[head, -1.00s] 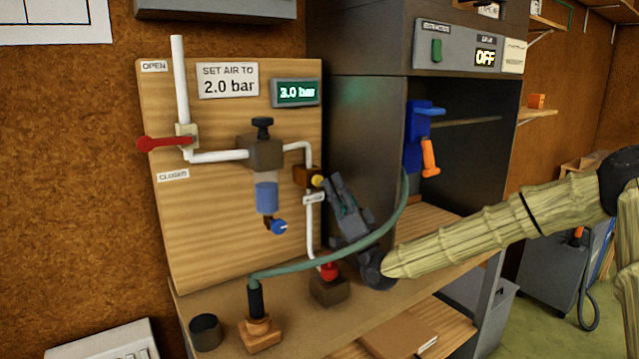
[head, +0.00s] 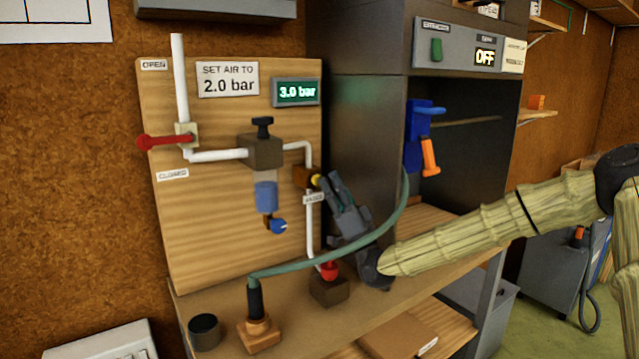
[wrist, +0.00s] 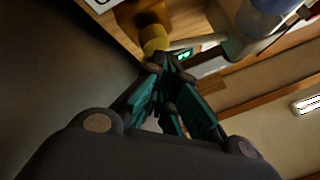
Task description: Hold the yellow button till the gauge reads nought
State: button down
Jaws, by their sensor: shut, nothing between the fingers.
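The yellow button (head: 317,181) sits on a small brown valve block (head: 304,177) on the wooden panel, and it shows as a yellow cylinder in the wrist view (wrist: 154,40). My gripper (head: 328,180) is shut and empty, its fingertips right at the button's front. In the wrist view the fingertips (wrist: 158,64) overlap the button's near end; I cannot tell whether they press it. The green gauge display (head: 296,92) reads 3.0 bar. A sign (head: 228,79) says SET AIR TO 2.0 bar.
A red lever (head: 165,142) is on the white pipe at left, near the OPEN and CLOSED labels. A red knob (head: 329,270) stands below the pipe. The grey cabinet (head: 365,120) is close on the right.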

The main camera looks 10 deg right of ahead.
jog(key=shift+w+a+b, duration=0.2)
jog(key=shift+w+b, duration=0.1)
jog(key=shift+w, duration=0.2)
dwell(0.7)
jog(key=shift+s, duration=0.1)
dwell(2.9)
jog(key=shift+s+d, duration=0.35)
jog(key=shift+s, duration=0.5)
jog(key=shift+s+d+b, duration=0.1)
jog(key=shift+s+d, duration=0.2)
jog(key=shift+s, duration=0.45)
jog(key=shift+s+d+b, duration=0.1)
jog(key=shift+s+d, duration=0.15)
jog(key=shift+s, duration=0.55)
jog(key=shift+s+d+b, duration=0.1)
jog(key=shift+s+d, duration=0.2)
jog(key=shift+s, duration=0.45)
